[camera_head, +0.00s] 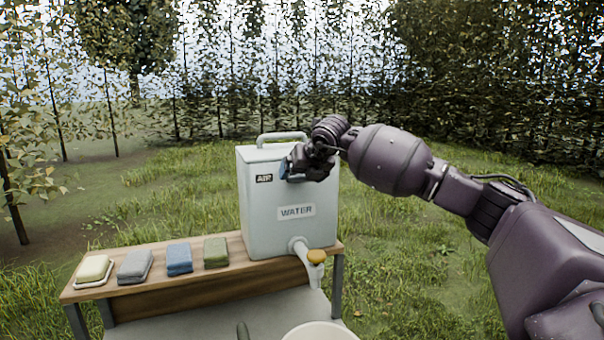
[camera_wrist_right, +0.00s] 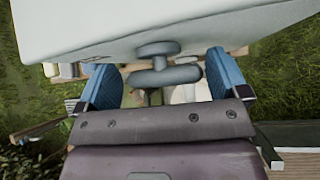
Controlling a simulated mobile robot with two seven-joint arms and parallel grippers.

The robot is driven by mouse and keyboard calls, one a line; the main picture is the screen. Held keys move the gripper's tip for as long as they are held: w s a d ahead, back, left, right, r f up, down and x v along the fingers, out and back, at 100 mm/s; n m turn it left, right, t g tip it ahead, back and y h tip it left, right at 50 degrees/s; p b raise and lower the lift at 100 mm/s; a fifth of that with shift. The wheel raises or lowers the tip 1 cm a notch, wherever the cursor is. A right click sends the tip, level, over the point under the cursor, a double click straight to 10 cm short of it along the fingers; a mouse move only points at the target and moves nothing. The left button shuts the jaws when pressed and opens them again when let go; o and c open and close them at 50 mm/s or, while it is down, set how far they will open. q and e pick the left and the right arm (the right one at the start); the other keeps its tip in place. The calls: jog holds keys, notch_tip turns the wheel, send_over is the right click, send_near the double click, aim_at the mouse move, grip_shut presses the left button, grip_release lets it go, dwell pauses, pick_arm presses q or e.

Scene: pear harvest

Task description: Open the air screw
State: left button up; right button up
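The pale water container (camera_head: 262,222) stands upright on a wooden bench, with an "AIR" label (camera_head: 264,178) near its top and a "WATER" label (camera_head: 296,211) lower down. My right gripper (camera_head: 293,165) is at the upper front of the container, beside the AIR label, and hides the air screw in the head view. In the right wrist view the grey air screw (camera_wrist_right: 165,75), with a crossbar, sticks out from the container wall. The blue fingers of the right gripper (camera_wrist_right: 160,64) are open on either side of it, with narrow gaps. My left gripper is not recognisable.
A tap with an orange knob (camera_head: 316,256) is low on the container's front, above a white bucket (camera_head: 320,332). A carry handle (camera_head: 282,136) tops the container. Grass and trees lie behind.

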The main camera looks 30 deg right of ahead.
jog(key=c, duration=0.6)
jog(key=shift+o, duration=0.2)
